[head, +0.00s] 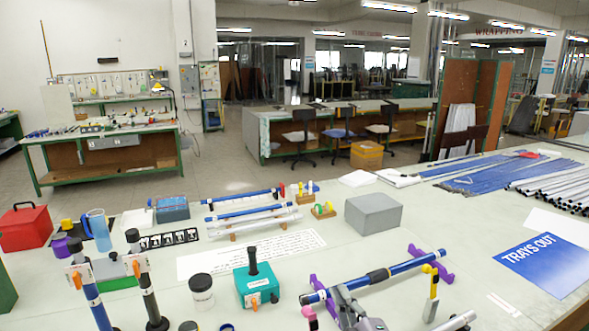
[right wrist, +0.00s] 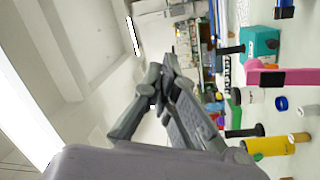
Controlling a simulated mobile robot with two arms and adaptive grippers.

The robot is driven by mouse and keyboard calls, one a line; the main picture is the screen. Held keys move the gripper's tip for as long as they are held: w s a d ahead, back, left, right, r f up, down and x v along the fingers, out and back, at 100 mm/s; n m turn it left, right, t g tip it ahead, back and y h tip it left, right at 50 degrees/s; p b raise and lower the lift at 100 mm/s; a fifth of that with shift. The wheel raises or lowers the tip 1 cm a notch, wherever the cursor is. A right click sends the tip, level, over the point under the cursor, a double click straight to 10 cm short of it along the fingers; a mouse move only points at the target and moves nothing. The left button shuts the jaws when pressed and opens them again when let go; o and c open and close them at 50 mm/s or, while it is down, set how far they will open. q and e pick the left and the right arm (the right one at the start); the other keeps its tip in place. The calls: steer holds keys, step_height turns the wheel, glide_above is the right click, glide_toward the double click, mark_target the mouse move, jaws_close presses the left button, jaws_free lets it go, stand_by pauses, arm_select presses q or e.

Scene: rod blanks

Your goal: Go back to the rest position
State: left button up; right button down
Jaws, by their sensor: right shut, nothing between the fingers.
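My right gripper (head: 343,294) shows at the bottom of the head view, in front of a blue rod with a black grip (head: 375,276). In the right wrist view the same gripper (right wrist: 167,65) has its fingers together with nothing between them. The blue rod lies on purple supports (head: 318,284). From the head view I cannot tell how far the gripper is from the rod. My left gripper is not in view.
A teal block with a black handle (head: 256,285), a white jar with a black lid (head: 201,290) and a yellow clamp (head: 431,285) stand nearby. A grey box (head: 373,214) is behind. Upright rods (head: 88,293) stand at left. A blue "TRAYS OUT" sign (head: 548,265) lies at right.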

steer(key=s+d+f+m+g+h, duration=0.4)
steer(key=s+d+f+m+h, duration=0.15)
steer(key=s+f+m, duration=0.2)
steer(key=s+d+f+m+g, duration=0.2)
steer(key=s+f+g, duration=0.2)
steer(key=s, duration=0.5)
steer(key=s+d+f+m+g, duration=0.1)
steer(key=s+f+m+g, duration=0.2)
steer(key=s, duration=0.6)
steer(key=s+d+f+m+g, duration=0.1)
steer(key=s+d+f+g, duration=0.1)
steer(key=s+f+g, duration=0.35)
steer(key=s+f, duration=0.3)
steer(key=f, duration=1.1)
steer(key=s+f, duration=0.2)
steer(key=f, duration=1.1)
steer(key=s+d+f+g, duration=0.1)
steer(key=s+d+f, duration=0.1)
steer(key=s+f, duration=1.4)
steer(key=shift+s+d, duration=0.25)
steer(key=shift+s, duration=0.05)
